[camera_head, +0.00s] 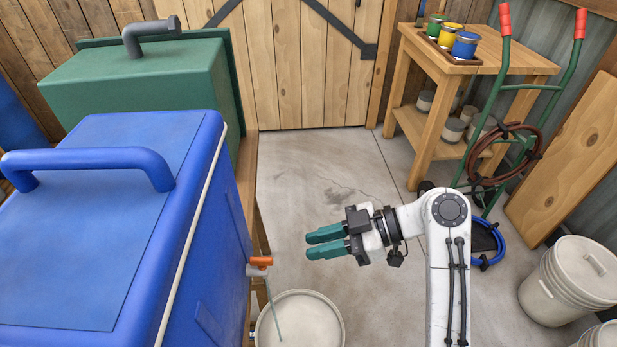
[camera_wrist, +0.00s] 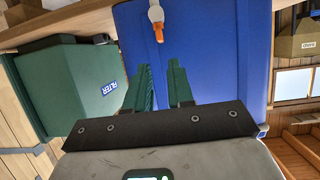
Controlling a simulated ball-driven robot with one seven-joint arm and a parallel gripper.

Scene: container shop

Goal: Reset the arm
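My gripper (camera_head: 312,245) is held out over the floor in the middle of the head view, pointing left toward the blue container's tap. Its two green fingers are parallel with a gap between them, and nothing is between them. In the wrist view my gripper (camera_wrist: 163,75) also shows a gap between the fingers, with the blue container behind. My white arm reaches up from the bottom of the head view and bends left at the wrist.
A blue container (camera_head: 190,210) with an orange-handled tap (camera_head: 260,262) stands left. A green container (camera_head: 140,75) is behind it. A white bucket (camera_head: 335,318) sits below the tap. A hand truck (camera_head: 497,105), wooden table (camera_head: 520,62) and lidded bucket (camera_head: 570,285) stand right. The middle floor is clear.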

